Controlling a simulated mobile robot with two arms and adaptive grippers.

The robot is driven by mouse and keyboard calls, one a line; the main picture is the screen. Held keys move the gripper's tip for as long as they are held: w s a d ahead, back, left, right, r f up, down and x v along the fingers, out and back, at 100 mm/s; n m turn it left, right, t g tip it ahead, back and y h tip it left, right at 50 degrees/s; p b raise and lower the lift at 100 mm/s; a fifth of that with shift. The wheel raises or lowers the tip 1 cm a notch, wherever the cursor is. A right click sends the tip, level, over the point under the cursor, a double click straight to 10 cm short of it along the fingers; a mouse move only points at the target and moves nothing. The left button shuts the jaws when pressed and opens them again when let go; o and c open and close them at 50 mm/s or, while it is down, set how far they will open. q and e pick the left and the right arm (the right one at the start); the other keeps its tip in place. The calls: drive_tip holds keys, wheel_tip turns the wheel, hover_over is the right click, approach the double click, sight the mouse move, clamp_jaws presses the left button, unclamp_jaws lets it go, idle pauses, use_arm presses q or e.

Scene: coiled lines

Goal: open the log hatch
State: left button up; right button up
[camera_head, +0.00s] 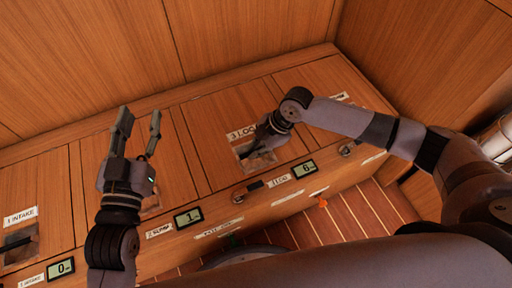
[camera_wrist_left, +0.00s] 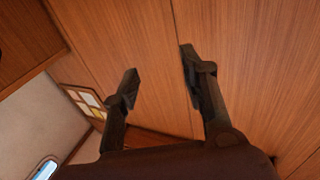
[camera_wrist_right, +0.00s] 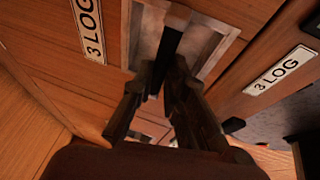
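The log hatch (camera_head: 222,115) is a wooden panel in the bench top, labelled 3 LOG, and looks closed and flush. Its pale recess (camera_head: 243,151) holds a dark bar handle, clearer in the right wrist view as the handle (camera_wrist_right: 171,42). My right gripper (camera_head: 262,148) reaches down into this recess. In the right wrist view its fingers (camera_wrist_right: 166,75) are drawn close on both sides of the bar; the exact contact is shadowed. My left gripper (camera_head: 140,113) is open and empty above the bench to the left; its spread fingers also show in the left wrist view (camera_wrist_left: 158,62).
The intake hatch (camera_head: 30,222) is at the far left, with the sump hatch partly behind my left gripper. Small displays (camera_head: 188,217) reading 0, 1 and 6 line the front edge. Wooden walls (camera_head: 235,35) rise behind; a striped floor (camera_head: 345,220) lies in front.

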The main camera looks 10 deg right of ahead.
clamp_jaws()
drive_tip(key=shift+r, duration=0.1)
idle(0.4)
